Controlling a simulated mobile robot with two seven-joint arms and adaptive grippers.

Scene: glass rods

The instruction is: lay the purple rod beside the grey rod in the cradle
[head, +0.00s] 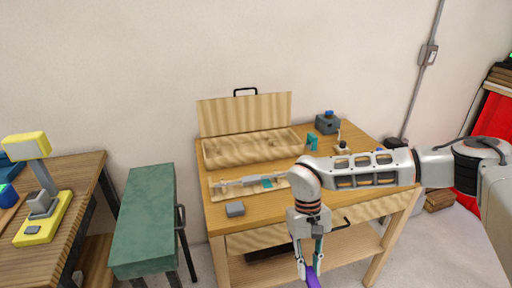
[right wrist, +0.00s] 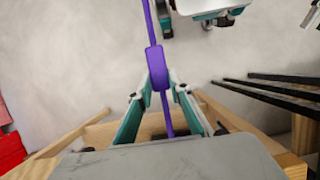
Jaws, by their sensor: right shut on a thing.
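My right gripper (head: 311,264) points down in front of the table and is shut on the purple rod (head: 313,278). In the right wrist view the purple rod (right wrist: 155,70) has a thick middle sleeve, and my right gripper's fingers (right wrist: 160,88) close around it. The grey rod (head: 236,183) lies across the wooden cradle (head: 215,192) near the table's front left. My right arm hides the cradle's right end. A white and teal piece (right wrist: 210,8), apparently part of my left gripper, is cut off by the top edge of the wrist view; its jaws are unclear.
An open wooden case (head: 250,150) with a raised lid stands behind the cradle. A small grey block (head: 235,209) lies in front of it. A teal holder (head: 312,142) and a dark grey box (head: 327,124) stand behind right. A green bench (head: 145,215) is to the left.

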